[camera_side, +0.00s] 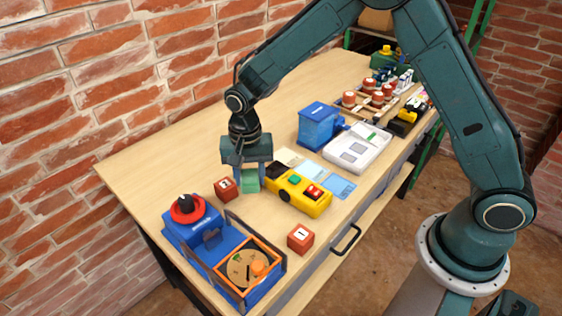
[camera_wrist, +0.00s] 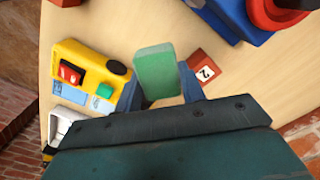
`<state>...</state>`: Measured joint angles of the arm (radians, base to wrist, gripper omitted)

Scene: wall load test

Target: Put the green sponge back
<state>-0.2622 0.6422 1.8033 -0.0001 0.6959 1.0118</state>
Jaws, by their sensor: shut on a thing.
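The green sponge (camera_side: 250,181) is a small pale green block between the blue fingers of my gripper (camera_side: 250,177). In the wrist view the sponge (camera_wrist: 156,72) sticks out beyond the fingertips, with a finger of my gripper (camera_wrist: 160,88) on each side of it. My gripper points down and is shut on the sponge, low over the table. I cannot tell whether the sponge touches the tabletop.
A red block marked 2 (camera_side: 226,188) stands close left of my gripper and a yellow button box (camera_side: 298,194) close right. A blue device with a red ring (camera_side: 190,215), a red block marked 1 (camera_side: 300,238), a blue box (camera_side: 320,125) and a white tray (camera_side: 358,148) stand around.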

